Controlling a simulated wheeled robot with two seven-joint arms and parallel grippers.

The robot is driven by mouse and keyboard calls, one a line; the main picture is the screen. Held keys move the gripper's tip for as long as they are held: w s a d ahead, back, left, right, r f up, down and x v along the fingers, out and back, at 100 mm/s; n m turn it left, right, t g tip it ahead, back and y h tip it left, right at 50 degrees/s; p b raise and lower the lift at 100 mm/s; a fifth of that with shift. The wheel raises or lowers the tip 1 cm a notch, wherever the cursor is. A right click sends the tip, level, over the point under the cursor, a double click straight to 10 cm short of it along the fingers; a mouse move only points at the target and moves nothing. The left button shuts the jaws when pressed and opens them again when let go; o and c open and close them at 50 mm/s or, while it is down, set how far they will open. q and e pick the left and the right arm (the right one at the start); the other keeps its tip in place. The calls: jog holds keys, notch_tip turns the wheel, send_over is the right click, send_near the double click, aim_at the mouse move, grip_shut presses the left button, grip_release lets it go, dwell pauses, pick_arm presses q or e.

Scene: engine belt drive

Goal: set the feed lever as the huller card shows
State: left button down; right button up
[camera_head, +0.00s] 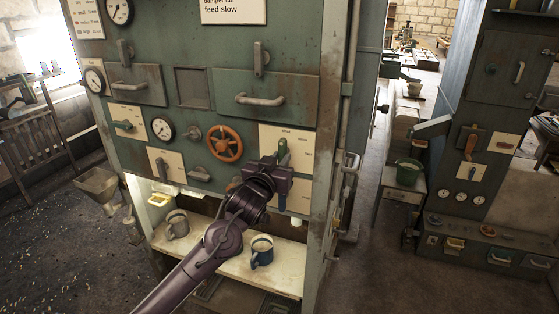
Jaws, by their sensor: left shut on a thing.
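The huller card (232,10) is at the top of the green cabinet; its readable lines say "damper full" and "feed slow". The gripper covers the lever's lower part and some of the plate. The visible upper handle points up. My right gripper is out of view.
An orange handwheel (225,143) is just left of the lever. A grey mug (177,224) and a blue mug (262,251) stand on the shelf below.

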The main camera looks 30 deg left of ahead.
pick_arm(q)
jog(key=shift+m, duration=0.3)
jog(key=m, duration=0.3)
jog(key=shift+m, duration=0.3)
jog(key=shift+a+m+b, duration=0.15)
jog(key=shift+m+b, duration=0.55)
jog(key=shift+m, duration=1.6)
jog(key=c, duration=1.3)
grip_release()
